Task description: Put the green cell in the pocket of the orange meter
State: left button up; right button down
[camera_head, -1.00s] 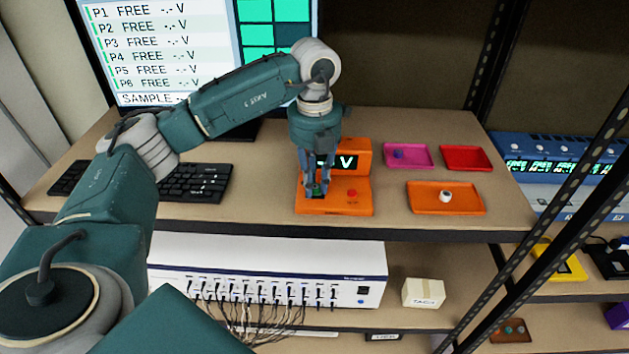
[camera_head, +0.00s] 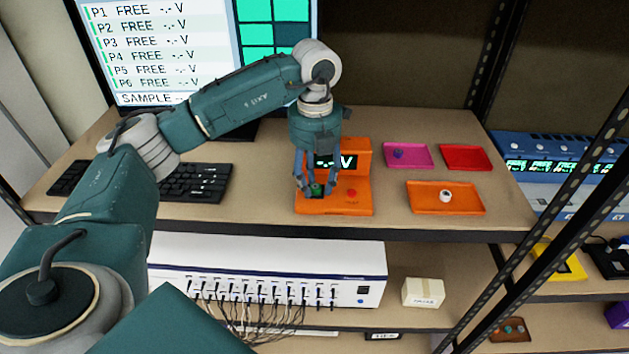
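The orange meter (camera_head: 353,200) stands on the upper shelf, with a dark display and a red button on its base. The green cell (camera_head: 317,189) is at the dark pocket on the left of the meter's base. It looks upright, but how deep it sits I cannot tell. My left gripper (camera_head: 316,190) points down over the meter, its fingers spread apart on both sides of the cell. A gap shows between the fingers and the cell. The gripper hides part of the display. My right gripper is not in view.
Right of the meter lie a magenta tray (camera_head: 421,163) with a purple cell, a red tray (camera_head: 466,169), and an orange tray (camera_head: 416,203) with a white cell. A keyboard (camera_head: 197,184) and monitor (camera_head: 160,50) are on the left. A dark rack post stands at right.

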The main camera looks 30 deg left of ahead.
aim_at(315, 187)
pick_arm(q)
jog(key=shift+s+d+f, duration=0.1)
jog(key=shift+s+f, duration=0.05)
jog(key=shift+f, duration=0.05)
notch_tip(315, 187, up, 12)
jog(key=shift+r, duration=0.2)
dwell(0.3)
